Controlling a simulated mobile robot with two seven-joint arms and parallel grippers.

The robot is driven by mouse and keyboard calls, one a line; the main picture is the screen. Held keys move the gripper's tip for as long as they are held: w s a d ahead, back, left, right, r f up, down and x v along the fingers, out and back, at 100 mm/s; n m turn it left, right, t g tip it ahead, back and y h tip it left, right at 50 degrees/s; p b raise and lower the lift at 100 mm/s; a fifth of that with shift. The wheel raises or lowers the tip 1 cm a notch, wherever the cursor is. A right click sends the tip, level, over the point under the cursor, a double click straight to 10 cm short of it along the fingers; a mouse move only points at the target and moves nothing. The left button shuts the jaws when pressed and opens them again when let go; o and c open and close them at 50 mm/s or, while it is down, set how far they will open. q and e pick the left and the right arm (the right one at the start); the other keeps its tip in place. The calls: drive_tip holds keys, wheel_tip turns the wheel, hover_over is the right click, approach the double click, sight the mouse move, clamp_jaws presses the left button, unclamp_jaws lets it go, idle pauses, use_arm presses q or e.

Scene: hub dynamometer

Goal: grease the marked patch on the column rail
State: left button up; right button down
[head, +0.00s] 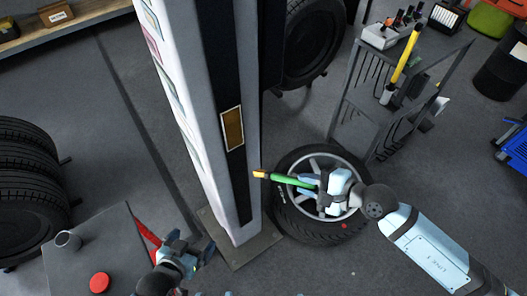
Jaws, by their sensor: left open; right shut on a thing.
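The grey column (212,190) stands upright and leans across the picture. A dark rail strip (220,60) runs down its face. The marked patch (232,129) is a brownish-gold rectangle with a pale outline on that strip. My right gripper (320,186) is shut on a green greasing tool (291,181) with an orange-yellow tip. The tip points left at the column, below and right of the patch in the picture. I cannot tell how far it is from the column. My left gripper (192,250) is open and empty, low and left of the column's foot.
A wheel (285,212) lies on the floor behind my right gripper. A dark metal cart (355,102) with a yellow-handled tool (405,55) stands behind it. A grey tabletop (110,240) with a red button (99,283) and a cup (67,241) is front left. Stacked tyres (30,185) stand at left.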

idle(0.5)
drive_tip(key=w+a, duration=0.4)
drive_tip(key=w, duration=0.2)
drive_tip(key=shift+a+b, duration=0.2)
drive_tip(key=shift+b, duration=0.15)
drive_tip(key=shift+w, duration=0.1)
drive_tip(key=shift+w+a, duration=0.1)
drive_tip(key=shift+w, duration=0.05)
idle(0.5)
